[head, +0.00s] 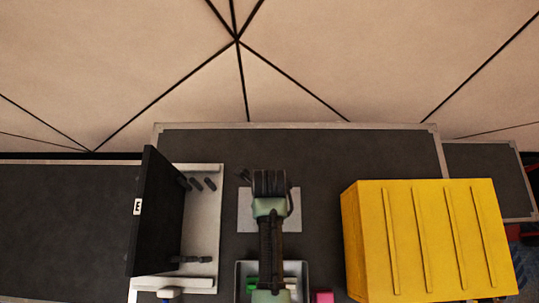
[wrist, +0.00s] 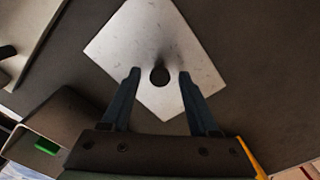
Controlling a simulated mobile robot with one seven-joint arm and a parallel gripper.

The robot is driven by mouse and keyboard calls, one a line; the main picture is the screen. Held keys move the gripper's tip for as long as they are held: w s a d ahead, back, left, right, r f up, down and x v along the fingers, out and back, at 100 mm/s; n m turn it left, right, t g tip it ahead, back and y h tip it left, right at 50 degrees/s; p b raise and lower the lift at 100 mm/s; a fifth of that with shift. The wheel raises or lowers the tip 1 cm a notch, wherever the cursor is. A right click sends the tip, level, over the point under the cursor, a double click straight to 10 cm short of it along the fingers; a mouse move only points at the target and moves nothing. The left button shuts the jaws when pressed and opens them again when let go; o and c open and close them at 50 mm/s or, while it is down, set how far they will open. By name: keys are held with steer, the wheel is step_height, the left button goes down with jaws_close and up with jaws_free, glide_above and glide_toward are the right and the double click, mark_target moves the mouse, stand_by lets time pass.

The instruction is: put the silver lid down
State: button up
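The silver lid (head: 246,213) is a square metal plate on the dark case top, beyond the grey bin (head: 241,268). In the wrist view the lid (wrist: 128,38) looks flat, with a round dark knob or hole (wrist: 160,76) at its middle. My gripper (wrist: 159,72) is open over it. Its fingertips lie on either side of the dark round spot, with a gap to each side. In the head view my arm hides the middle of the lid and my fingertips. The bin stands uncovered, with a green item (wrist: 46,146) in it.
A large yellow case (head: 430,240) stands at the right. A black upright panel (head: 157,215) on a white base (head: 203,240) stands at the left. A pink block (head: 322,297) lies beside the bin. The dark top (head: 350,150) behind the lid is clear.

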step_height(320, 180, up, 12)
steer(key=p, duration=0.1)
steer(key=w+r+n+t, duration=0.7)
steer(key=w+r, duration=0.6)
steer(key=w, duration=0.2)
steer(key=w+r+n+t, duration=0.4)
steer(key=r, duration=0.7)
steer(key=w+r+n+t, duration=0.3)
steer(key=w+r+t, duration=0.1)
steer(key=r, duration=0.7)
steer(key=s+r+n+t, duration=0.4)
steer(key=r, duration=0.7)
steer(key=s+r+n+t, duration=0.4)
steer(key=s+r, duration=0.1)
steer(key=r, duration=0.6)
steer(key=s+r+n+t, duration=0.4)
steer(key=r+n, duration=0.1)
steer(key=r, duration=0.6)
steer(key=shift+s+r, duration=0.2)
steer(key=shift+r, duration=0.05)
